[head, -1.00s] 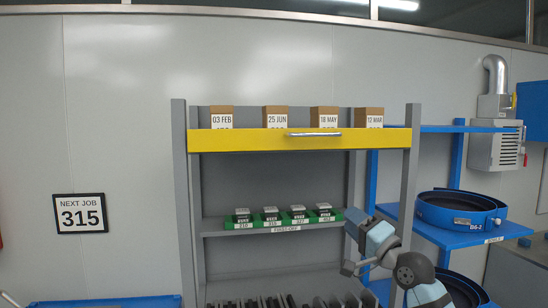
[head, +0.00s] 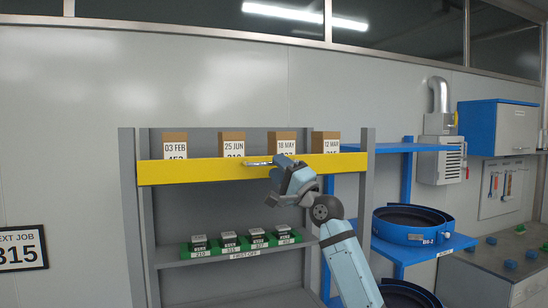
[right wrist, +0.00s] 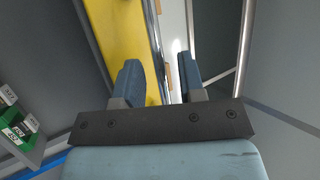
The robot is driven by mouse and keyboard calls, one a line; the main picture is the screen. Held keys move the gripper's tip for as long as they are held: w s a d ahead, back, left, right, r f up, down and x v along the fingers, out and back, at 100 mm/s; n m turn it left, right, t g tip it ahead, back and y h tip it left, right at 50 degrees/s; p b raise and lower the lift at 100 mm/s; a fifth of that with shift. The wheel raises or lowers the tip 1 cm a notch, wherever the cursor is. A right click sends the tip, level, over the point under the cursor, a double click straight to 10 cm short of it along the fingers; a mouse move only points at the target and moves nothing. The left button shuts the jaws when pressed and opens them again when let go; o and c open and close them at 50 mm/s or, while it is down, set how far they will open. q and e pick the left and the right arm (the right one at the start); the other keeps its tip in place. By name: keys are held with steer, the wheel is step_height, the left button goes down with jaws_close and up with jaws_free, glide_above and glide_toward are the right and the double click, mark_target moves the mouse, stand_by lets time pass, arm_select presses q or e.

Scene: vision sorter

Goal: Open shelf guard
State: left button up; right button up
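The yellow shelf guard (head: 205,172) is a bar across the front of the grey shelf's top level, below the dated boxes. Its metal handle (head: 258,164) shows left of my right gripper (head: 280,181); the gripper covers the handle's right part. In the right wrist view the gripper's two fingers (right wrist: 161,68) stand apart, with the yellow guard (right wrist: 122,35) running past the left finger. I cannot tell whether the fingers touch the handle. My left gripper is out of view.
Brown dated boxes (head: 232,145) stand behind the guard. Green trays with dark parts (head: 257,239) sit on the shelf below. The grey shelf post (head: 367,185) is right of the gripper. A blue rack (head: 409,200) with a round bowl (head: 410,222) stands further right.

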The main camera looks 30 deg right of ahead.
steer(key=shift+x, duration=0.9)
steer(key=shift+w+r, duration=0.1)
steer(key=shift+w, duration=0.1)
jaws_close()
